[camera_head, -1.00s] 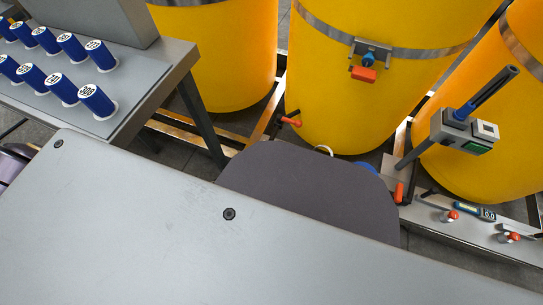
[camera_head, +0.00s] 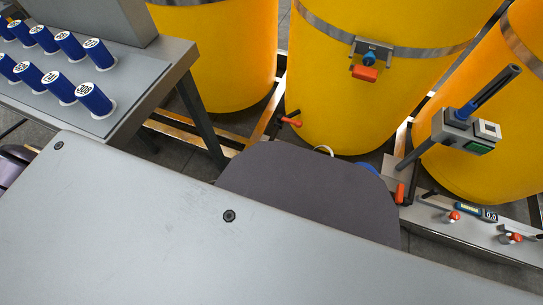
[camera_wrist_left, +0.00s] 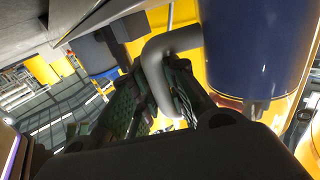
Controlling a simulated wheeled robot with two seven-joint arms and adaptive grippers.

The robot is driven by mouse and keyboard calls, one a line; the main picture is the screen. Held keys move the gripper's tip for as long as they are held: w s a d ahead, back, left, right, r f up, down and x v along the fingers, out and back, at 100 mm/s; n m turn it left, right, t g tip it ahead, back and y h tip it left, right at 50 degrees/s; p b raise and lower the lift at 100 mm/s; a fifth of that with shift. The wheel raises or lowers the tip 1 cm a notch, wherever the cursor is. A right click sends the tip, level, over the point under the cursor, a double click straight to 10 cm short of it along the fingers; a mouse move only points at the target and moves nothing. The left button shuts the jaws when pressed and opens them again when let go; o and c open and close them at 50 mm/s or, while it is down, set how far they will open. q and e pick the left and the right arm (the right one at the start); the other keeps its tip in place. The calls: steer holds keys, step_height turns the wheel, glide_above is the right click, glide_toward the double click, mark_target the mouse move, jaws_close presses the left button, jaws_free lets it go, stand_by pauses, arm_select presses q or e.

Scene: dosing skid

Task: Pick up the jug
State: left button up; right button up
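In the left wrist view a large dark blue rounded body (camera_wrist_left: 255,45), which looks like the jug, stands at the upper right. A thick grey curved handle (camera_wrist_left: 165,58) is beside it. My left gripper (camera_wrist_left: 160,85) has its green-padded fingers on either side of the handle's lower part. Whether the fingers press on the handle cannot be told. In the head view only a small blue edge (camera_head: 367,168) and a pale loop show behind a dark rounded shape; I cannot tell if they are the jug. Neither gripper shows in the head view.
Yellow drums (camera_head: 350,100) stand at the back. A dosing device (camera_head: 465,130) on a post and a rail with red-tipped valves (camera_head: 452,217) are at the right.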

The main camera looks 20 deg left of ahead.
arm_select(q)
steer(key=shift+r+p, duration=0.35)
steer(key=shift+r, duration=0.1)
jaws_close()
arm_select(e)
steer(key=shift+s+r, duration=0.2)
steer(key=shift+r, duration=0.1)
